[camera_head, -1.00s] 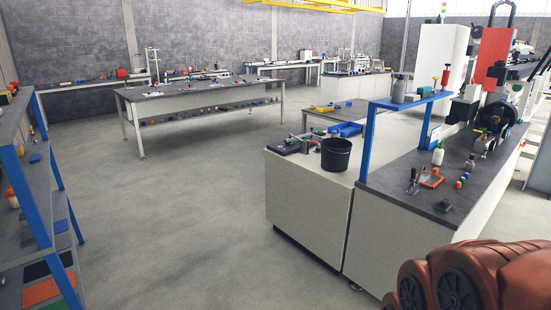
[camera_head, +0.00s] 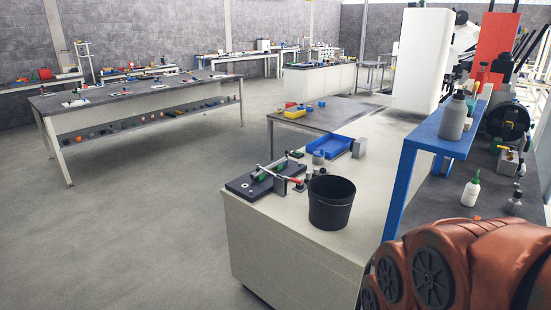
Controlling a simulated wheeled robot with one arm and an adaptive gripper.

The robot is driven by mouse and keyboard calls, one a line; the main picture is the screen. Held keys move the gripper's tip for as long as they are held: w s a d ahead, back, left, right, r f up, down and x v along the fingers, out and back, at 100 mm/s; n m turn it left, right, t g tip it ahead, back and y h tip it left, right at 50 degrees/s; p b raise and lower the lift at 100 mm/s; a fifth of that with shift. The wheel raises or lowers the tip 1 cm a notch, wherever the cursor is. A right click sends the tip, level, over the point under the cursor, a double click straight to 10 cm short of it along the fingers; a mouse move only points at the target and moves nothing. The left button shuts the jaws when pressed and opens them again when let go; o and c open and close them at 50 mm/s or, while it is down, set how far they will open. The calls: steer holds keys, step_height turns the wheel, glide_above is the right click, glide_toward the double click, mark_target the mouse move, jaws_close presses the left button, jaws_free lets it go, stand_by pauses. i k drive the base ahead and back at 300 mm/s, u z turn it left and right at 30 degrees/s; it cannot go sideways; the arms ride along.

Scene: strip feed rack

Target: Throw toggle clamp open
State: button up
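A dark base plate (camera_head: 248,187) lies on the near left corner of the white bench. My gripper is not in view. Only orange-brown rounded parts of my arm show at the lower right, well apart from the fixture.
A black bucket (camera_head: 331,203) stands just right of the fixture. Behind are a blue tray (camera_head: 331,147) and a grey block (camera_head: 359,148). A blue shelf frame (camera_head: 437,136) with a grey bottle (camera_head: 453,117) rises at right. Open floor (camera_head: 150,240) lies at left.

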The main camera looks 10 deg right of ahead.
mark_target(295, 180)
steer(key=z, duration=0.05)
steer(key=i, duration=1.15)
steer(key=z, duration=0.1)
steer(key=k, duration=0.3)
steer(key=u, duration=0.65)
steer(key=i, duration=0.95)
steer(key=u, duration=0.35)
